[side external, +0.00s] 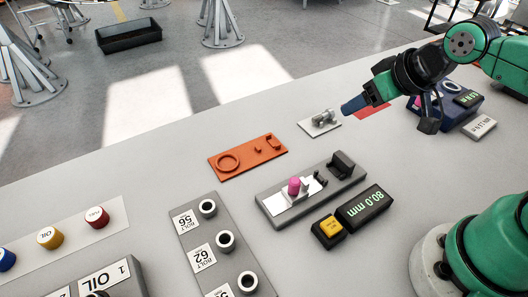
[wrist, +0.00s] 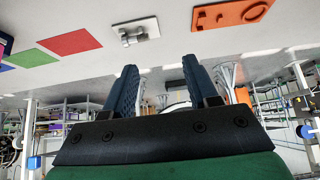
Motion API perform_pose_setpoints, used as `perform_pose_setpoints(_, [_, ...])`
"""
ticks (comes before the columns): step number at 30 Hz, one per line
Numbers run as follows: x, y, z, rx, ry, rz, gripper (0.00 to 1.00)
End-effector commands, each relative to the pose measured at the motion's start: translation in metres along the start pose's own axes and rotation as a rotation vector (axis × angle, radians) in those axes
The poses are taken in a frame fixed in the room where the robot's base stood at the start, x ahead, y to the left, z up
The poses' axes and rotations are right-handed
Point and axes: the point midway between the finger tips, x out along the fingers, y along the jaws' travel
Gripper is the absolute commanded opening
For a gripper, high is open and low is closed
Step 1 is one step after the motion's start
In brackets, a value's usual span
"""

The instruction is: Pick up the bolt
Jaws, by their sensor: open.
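A small grey metallic piece that looks like the bolt (side external: 323,117) lies on a white plate (side external: 334,128) near the far edge of the grey table. In the wrist view the bolt (wrist: 132,37) shows on its plate, beyond the fingertips and a little left of centre. My gripper (side external: 353,105) is just right of the plate in the side view and apart from the bolt. In the wrist view its two blue fingers (wrist: 160,65) are spread, with nothing between them. The bolt's exact shape is too small to tell.
An orange tray (side external: 213,168) lies left of the plate. A grey measuring fixture (side external: 275,216) with a pink cylinder (side external: 294,186) and an 80.0 mm display (side external: 365,207) stand nearer. A bolt-labelled holder (side external: 211,251) is at front. A red patch (side external: 371,111) lies beside my gripper.

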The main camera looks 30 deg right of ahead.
Motion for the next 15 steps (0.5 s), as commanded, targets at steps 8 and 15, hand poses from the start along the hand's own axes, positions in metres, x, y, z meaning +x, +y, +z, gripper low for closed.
perform_pose_setpoints(8, [0.0,0.0,0.0,0.0,0.0,0.0,1.0])
perform_pose_setpoints(15, [0.0002,0.0008,-0.0031,0.0,-0.012,0.002,1.0])
